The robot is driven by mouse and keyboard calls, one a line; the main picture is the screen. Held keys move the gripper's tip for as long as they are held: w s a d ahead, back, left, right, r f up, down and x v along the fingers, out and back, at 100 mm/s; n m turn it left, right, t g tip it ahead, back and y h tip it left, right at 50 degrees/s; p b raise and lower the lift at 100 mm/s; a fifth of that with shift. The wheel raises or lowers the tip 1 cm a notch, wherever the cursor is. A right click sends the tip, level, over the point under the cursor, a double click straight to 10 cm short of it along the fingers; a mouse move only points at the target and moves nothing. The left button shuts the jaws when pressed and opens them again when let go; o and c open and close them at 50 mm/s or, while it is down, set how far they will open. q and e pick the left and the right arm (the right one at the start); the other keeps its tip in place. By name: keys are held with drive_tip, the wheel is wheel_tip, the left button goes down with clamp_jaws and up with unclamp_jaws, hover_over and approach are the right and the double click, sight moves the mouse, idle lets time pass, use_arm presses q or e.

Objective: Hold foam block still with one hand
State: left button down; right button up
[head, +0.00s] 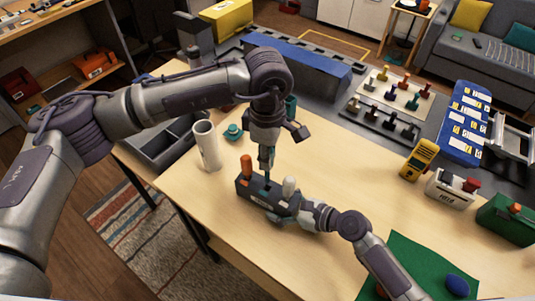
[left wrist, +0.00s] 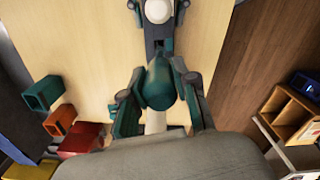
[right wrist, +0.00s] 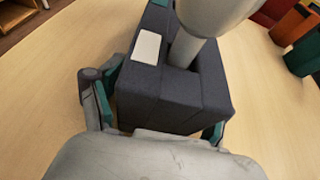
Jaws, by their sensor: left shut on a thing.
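The dark foam block (head: 256,198) lies on the wooden table; it also shows in the right wrist view (right wrist: 165,95). My right gripper (head: 292,208) is at its right end, with one finger on each side. Whether both pads press on it is unclear. A pale-headed tool (head: 290,184) stands in the block, and an orange-handled one (head: 246,165) stands at its left end. My left gripper (head: 267,158) points down over the block, shut on a teal-handled tool (left wrist: 160,82). Whether that tool's tip is in the block is hidden.
A white tube (head: 206,146) and a small teal part (head: 233,132) stand behind the block, left of my left gripper. A yellow meter (head: 420,159) and a green mat (head: 405,258) are to the right. Bare table lies between.

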drive_tip(key=shift+o, duration=1.4)
drive_tip(key=shift+r, duration=0.1)
drive_tip(key=v, duration=1.2)
